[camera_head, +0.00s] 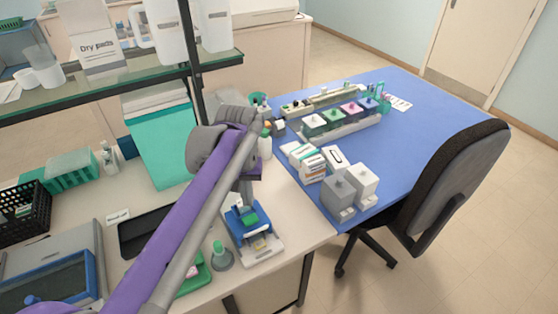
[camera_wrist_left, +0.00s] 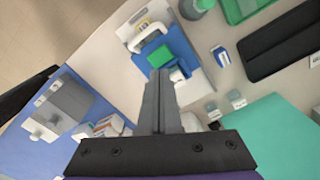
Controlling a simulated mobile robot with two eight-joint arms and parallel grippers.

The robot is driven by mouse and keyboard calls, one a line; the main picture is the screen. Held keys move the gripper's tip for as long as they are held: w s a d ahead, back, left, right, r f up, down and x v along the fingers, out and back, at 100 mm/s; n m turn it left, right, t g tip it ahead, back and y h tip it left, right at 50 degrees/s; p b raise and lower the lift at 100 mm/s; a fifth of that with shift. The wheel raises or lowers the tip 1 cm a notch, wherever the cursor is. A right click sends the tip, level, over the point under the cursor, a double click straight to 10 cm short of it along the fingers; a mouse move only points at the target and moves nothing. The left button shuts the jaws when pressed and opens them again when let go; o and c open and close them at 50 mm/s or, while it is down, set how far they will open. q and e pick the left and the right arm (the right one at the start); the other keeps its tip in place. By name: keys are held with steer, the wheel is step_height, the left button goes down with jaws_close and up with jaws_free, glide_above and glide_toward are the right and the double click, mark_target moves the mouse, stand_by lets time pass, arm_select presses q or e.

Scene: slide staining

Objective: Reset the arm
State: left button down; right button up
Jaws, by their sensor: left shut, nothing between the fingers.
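My left arm, purple and grey, reaches from the lower left across the head view. Its gripper (camera_head: 244,190) points down over the bench, near a blue and white device (camera_head: 262,246) with a green block on it. In the left wrist view the gripper's fingers (camera_wrist_left: 160,76) are together with nothing between them. The device (camera_wrist_left: 170,45) lies beyond the fingertips there, and the green block (camera_wrist_left: 159,54) shows right by them. I cannot tell the height of the gripper above the device. My right gripper is in neither view.
A blue mat (camera_head: 420,120) bears a rack of colored-lid jars (camera_head: 345,124), small boxes (camera_head: 308,160) and grey blocks (camera_head: 340,195). A black tray (camera_head: 140,236), a green-topped bottle (camera_head: 221,256) and a glass shelf (camera_head: 120,78) are near my arm. A chair (camera_head: 450,180) stands at right.

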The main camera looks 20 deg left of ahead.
arm_select(q)
steer(key=s+d+f+m+t, duration=0.2)
steer(key=s+d+f+t, duration=0.1)
steer(key=s+f, duration=0.2)
steer(key=s+d+f+m+t, duration=0.2)
steer(key=s+f, duration=0.3)
steer(key=s, duration=0.4)
steer(key=shift+d+t, duration=0.4)
steer(key=shift+d, duration=0.5)
